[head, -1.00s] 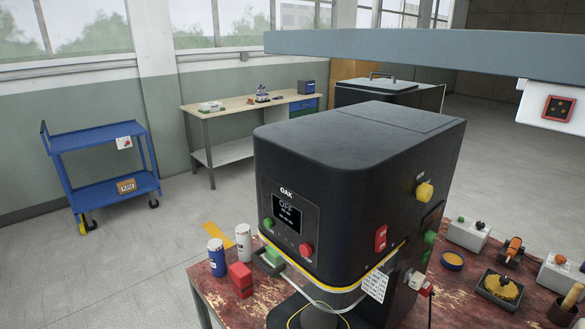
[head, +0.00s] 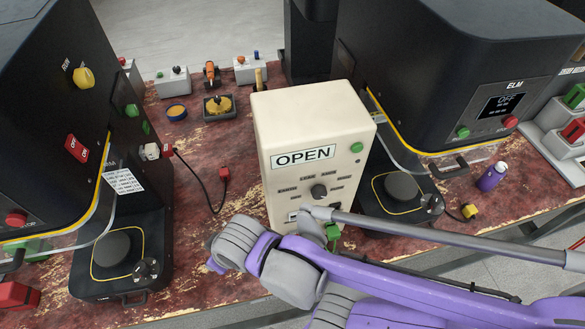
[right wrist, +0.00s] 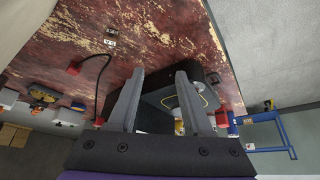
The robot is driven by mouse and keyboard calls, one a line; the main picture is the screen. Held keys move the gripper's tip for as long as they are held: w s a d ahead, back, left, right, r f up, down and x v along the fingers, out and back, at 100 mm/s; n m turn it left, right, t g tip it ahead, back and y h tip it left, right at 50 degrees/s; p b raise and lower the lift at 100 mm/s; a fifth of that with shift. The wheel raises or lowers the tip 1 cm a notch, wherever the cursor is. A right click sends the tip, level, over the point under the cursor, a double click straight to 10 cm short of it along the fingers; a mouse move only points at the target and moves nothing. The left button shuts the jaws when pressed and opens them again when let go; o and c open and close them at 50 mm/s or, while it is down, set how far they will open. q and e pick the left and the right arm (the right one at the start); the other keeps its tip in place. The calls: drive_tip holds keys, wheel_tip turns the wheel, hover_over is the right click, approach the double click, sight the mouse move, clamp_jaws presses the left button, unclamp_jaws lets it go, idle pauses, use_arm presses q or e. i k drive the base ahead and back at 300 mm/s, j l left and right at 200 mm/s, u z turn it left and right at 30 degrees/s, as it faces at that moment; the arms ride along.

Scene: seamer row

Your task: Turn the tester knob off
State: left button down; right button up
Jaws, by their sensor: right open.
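The tester is a cream box (head: 267,131) standing upright on the red table between two black machines in the head view. The labels and the knob's pointer are too small to read. My purple right arm crosses in front of the tester's foot, below the knob; its fingers are not clear there. In the right wrist view my right gripper (right wrist: 160,85) is open with nothing between its fingers. My left gripper is not in view.
A black machine (head: 50,110) stands left, with a yellow knob (head: 84,78) and red switch. Another (head: 440,60), showing OFF, stands right. A red plug and cable (head: 223,174) lie left of the tester. A purple bottle (head: 492,176) stands right. Small boxes (head: 173,84) line the back.

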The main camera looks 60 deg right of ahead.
sight(319, 192)
drive_tip(key=z, duration=2.35)
